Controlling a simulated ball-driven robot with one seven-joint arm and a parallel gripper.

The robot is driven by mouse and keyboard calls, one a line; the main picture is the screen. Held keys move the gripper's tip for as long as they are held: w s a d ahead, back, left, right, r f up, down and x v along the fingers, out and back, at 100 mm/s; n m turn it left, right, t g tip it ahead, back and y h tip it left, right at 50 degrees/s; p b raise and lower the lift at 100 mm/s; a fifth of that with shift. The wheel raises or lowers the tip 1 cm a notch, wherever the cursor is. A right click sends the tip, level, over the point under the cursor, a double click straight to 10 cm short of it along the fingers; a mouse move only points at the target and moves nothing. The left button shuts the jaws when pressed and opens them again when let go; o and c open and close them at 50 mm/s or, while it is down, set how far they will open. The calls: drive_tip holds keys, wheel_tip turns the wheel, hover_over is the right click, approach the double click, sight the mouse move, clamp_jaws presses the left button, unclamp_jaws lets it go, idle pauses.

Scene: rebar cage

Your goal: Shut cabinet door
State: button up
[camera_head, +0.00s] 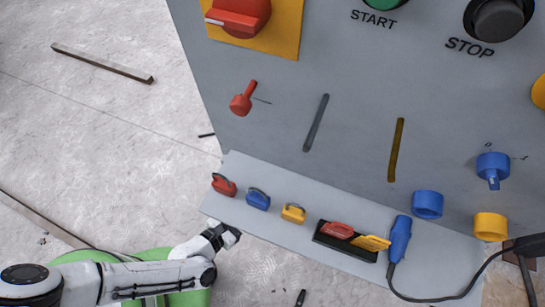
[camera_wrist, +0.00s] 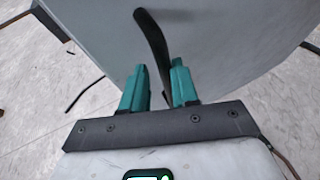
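A grey cabinet panel (camera_head: 330,95) with switches and buttons fills the upper right of the head view. I cannot tell from it which face is the door. In the wrist view a grey cabinet surface (camera_wrist: 220,50) carries a dark curved bar handle (camera_wrist: 150,35). My gripper (camera_wrist: 159,66) has its two teal fingers apart. The handle's lower part shows between them; I cannot tell whether they touch it. In the head view my gripper (camera_head: 230,235) is by the lower left edge of the cabinet's shelf, its fingertips hard to make out.
A sloped grey shelf (camera_head: 275,232) juts from the cabinet and holds several coloured padlocks (camera_head: 293,213). A blue plug (camera_head: 399,238) with a black cable hangs at its right. A metal bar (camera_head: 100,63) lies on the pale floor (camera_head: 90,130), which is mostly clear at left.

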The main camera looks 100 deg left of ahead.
drive_tip(key=p+v, duration=0.1)
drive_tip(key=v, duration=0.7)
drive_tip(key=shift+d, duration=0.2)
drive_tip(key=shift+f, duration=0.15)
drive_tip(key=w+d+r+n+g+h+p, duration=0.2)
drive_tip(key=w+d+r+n+g+p, duration=0.15)
drive_tip(key=w+d+n, duration=0.65)
drive_tip(key=w+d+r+n+g+h+p, duration=0.2)
drive_tip(key=w+d+r+n+p, duration=0.15)
drive_tip(key=w+d+n, duration=0.65)
drive_tip(key=w+d+r+n+h+p, duration=0.1)
drive_tip(key=w+d+r+h, duration=0.2)
drive_tip(key=d+r, duration=0.5)
drive_tip(key=w+d+r+n+h+p, duration=0.2)
drive_tip(key=d+r+h, duration=0.3)
drive_tip(key=d+r, duration=0.4)
drive_tip(key=w+d, duration=0.1)
drive_tip(key=d, duration=0.3)
drive_tip(key=shift+w+d+r, duration=0.25)
drive_tip(key=shift+d+r, duration=0.05)
drive_tip(key=shift+r, duration=0.05)
